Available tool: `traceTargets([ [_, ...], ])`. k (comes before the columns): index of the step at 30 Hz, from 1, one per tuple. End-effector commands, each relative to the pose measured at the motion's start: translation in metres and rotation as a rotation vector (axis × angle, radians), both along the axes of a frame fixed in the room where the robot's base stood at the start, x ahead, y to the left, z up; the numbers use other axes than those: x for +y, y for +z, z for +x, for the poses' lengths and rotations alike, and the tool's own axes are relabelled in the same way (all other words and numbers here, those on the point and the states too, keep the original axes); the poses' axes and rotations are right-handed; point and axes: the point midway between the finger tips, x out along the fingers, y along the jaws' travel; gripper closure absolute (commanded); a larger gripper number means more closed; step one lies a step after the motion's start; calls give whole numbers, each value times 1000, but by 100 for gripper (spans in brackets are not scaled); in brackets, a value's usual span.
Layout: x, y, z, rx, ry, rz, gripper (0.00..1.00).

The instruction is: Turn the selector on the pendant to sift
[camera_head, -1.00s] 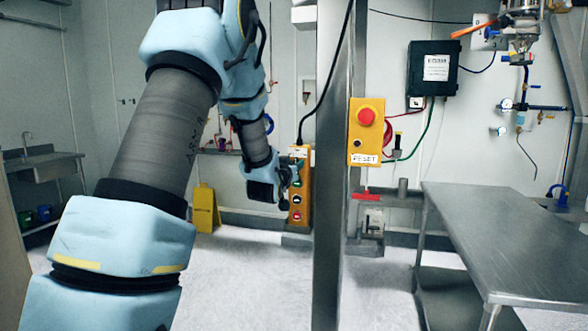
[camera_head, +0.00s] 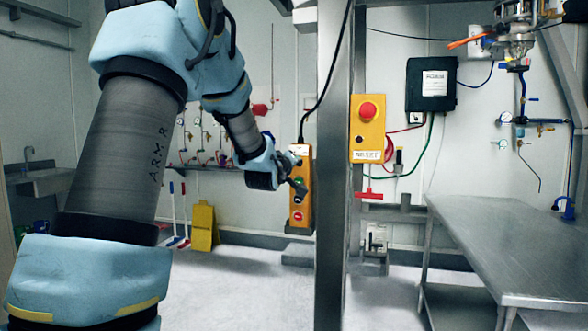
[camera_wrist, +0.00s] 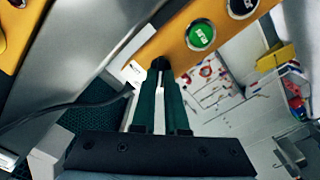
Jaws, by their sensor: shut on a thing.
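The pendant (camera_head: 305,217) is a tall yellow box hanging on a black cable, left of the steel post. Its front carries several round buttons, with a red one near the bottom. My gripper (camera_head: 299,187) is at its upper half. In the wrist view the pendant's yellow face (camera_wrist: 175,48) runs across the top, with a green button (camera_wrist: 201,35) and a black button. My gripper (camera_wrist: 160,68) is shut there on a small dark knob at the pendant's face, the selector. The fingertips cover most of it, so its setting cannot be read.
A steel post (camera_head: 330,230) stands close to the right of the pendant. It carries a yellow box with a red button (camera_head: 367,111). A steel table (camera_head: 500,240) stands at the right. A yellow floor sign (camera_head: 204,227) stands behind. The floor between is open.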

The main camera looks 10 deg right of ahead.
Motion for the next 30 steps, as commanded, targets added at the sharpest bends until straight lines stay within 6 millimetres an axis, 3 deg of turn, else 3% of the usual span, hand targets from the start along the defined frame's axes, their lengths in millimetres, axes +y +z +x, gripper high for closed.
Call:
traceTargets([
  [18, 0, 0, 0, 22, 0, -40, 100],
  [19, 0, 0, 0, 22, 0, -40, 86],
  [24, 0, 0, 0, 22, 0, -40, 67],
  [27, 0, -1, 1, 22, 1, -39, 58],
  [30, 0, -1, 0, 23, 0, -39, 58],
])
